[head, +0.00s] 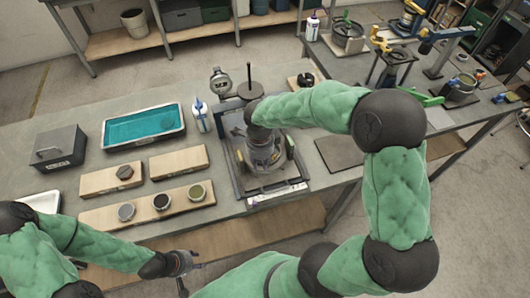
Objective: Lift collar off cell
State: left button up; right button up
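My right gripper (264,158) points down over a lever frame (277,189) on the bench, and its arm covers much of the frame. The cell and its collar are not clearly visible; the gripper and wrist cover that spot. I cannot tell whether the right fingers are apart or closed on something. My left gripper (186,273) is low in front of the bench's front edge, empty, with its fingers apart.
A dial gauge (221,84) and a dark round weight with a rod (250,91) stand behind the frame. A teal-filled tray (144,126), a white bottle (202,115), a grey box (59,147) and wooden boards with small cups (146,207) lie left. A dark mat (339,151) is right.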

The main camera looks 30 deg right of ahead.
grip_shut()
jog(key=shift+r, duration=0.2)
jog(key=shift+r, duration=0.2)
notch_tip(320, 180, up, 3)
jog(key=shift+p, duration=0.45)
jog(key=s+a+r+p, duration=0.4)
jog(key=s+r+p, duration=0.2)
jog(key=s+r, duration=0.7)
jog(key=shift+s+r, duration=0.2)
jog(key=shift+r, duration=0.25)
